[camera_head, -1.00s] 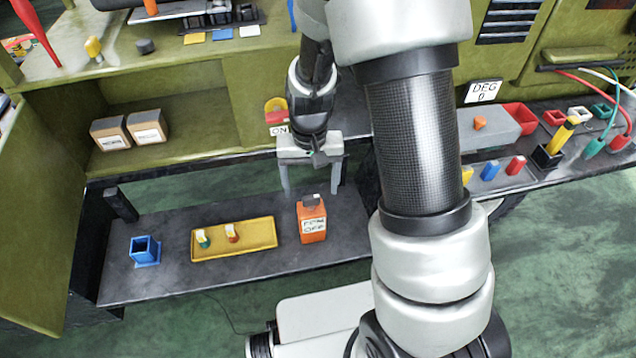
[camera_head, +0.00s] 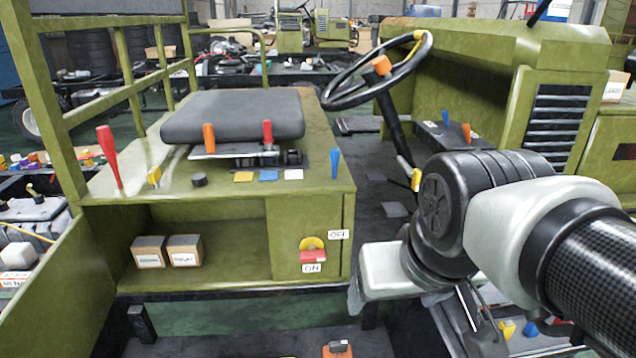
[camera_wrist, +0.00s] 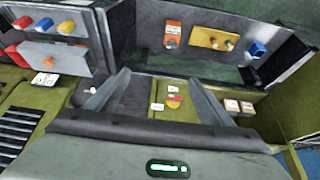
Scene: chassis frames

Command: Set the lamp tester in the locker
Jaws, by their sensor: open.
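The orange box with a white label, probably the lamp tester (camera_head: 338,350), shows only its top at the bottom edge of the head view. In the wrist view the orange box (camera_wrist: 173,34) stands on the dark shelf. The locker (camera_head: 225,243) is the open green bay under the seat, its door (camera_head: 60,285) swung out to the left. My gripper (camera_head: 412,310) is at the right of the locker, raised and apart from the orange box. Its fingers (camera_wrist: 157,92) are spread and empty in the wrist view.
Two small cartons (camera_head: 167,252) stand in the locker's left part; its right part is free. A red and yellow switch (camera_head: 313,252) sits right of the bay. The wrist view shows a yellow tray (camera_wrist: 213,39) and a blue holder (camera_wrist: 257,50) beside the orange box.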

